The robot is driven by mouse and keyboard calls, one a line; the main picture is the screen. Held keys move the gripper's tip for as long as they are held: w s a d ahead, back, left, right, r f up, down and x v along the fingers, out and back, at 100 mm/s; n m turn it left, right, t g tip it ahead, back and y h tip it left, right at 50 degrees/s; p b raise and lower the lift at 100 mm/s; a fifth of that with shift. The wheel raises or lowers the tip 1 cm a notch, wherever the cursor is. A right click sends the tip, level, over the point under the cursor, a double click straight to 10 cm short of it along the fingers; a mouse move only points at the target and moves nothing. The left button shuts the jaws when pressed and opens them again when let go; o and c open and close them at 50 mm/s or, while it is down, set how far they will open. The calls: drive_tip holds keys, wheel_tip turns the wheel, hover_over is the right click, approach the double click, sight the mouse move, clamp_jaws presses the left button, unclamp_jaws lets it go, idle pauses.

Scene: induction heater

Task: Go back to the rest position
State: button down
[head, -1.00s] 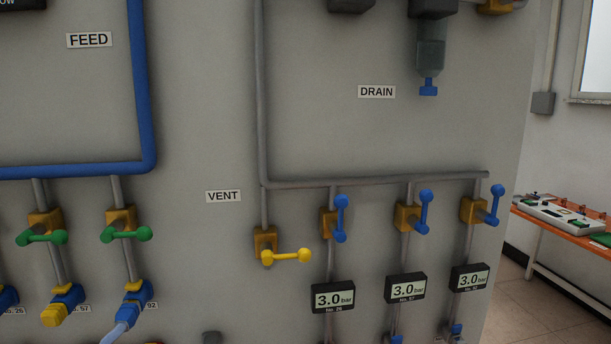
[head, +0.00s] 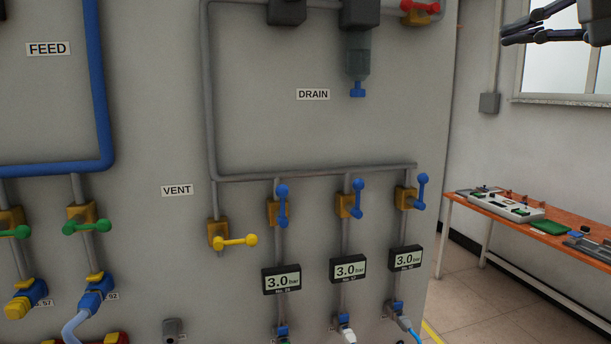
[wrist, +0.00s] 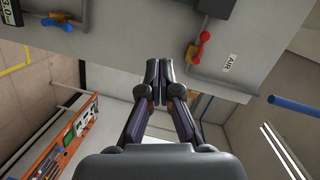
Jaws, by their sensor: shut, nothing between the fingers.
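My gripper (head: 532,27) shows at the top right of the head view, in front of the window and well to the right of the panel (head: 260,130). In the wrist view my gripper (wrist: 152,80) has its two dark fingers together, with nothing between them. It is apart from the panel's valves. The panel carries a yellow vent valve handle (head: 236,240), green feed valve handles (head: 87,226) and several blue valve handles (head: 282,205).
An orange bench (head: 545,235) with a white device (head: 500,205) and a green part stands at the right. Three gauges (head: 348,268) read 3.0 bar. A red valve handle (head: 424,8) is at the panel's top right. Floor between panel and bench is clear.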

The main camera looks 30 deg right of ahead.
drive_tip(key=w+a+f+n+g+y, duration=0.4)
drive_tip(key=w+a+f+n+g, duration=0.25)
drive_tip(key=w+a+f, duration=0.95)
drive_tip(key=s+a+f+n+g, duration=0.1)
drive_tip(key=a+f+n+g, duration=0.1)
drive_tip(key=a+f, duration=0.5)
drive_tip(key=a+f+n+g, duration=0.2)
drive_tip(key=a+f+g, duration=0.1)
drive_tip(key=f, duration=0.8)
drive_tip(key=s+a+f+n+g+h, duration=0.1)
drive_tip(key=s+f+n+g, duration=0.1)
drive_tip(key=s+f, duration=0.7)
drive_tip(key=s+a+f+n+g+h, duration=0.1)
drive_tip(key=s+f+n+g, duration=0.2)
drive_tip(key=s+f, duration=0.6)
wheel_tip(320, 180, down, 7)
drive_tip(key=shift+a+f+g+h, duration=0.1)
drive_tip(key=shift+a+g+h, duration=0.2)
drive_tip(key=shift+g, duration=0.55)
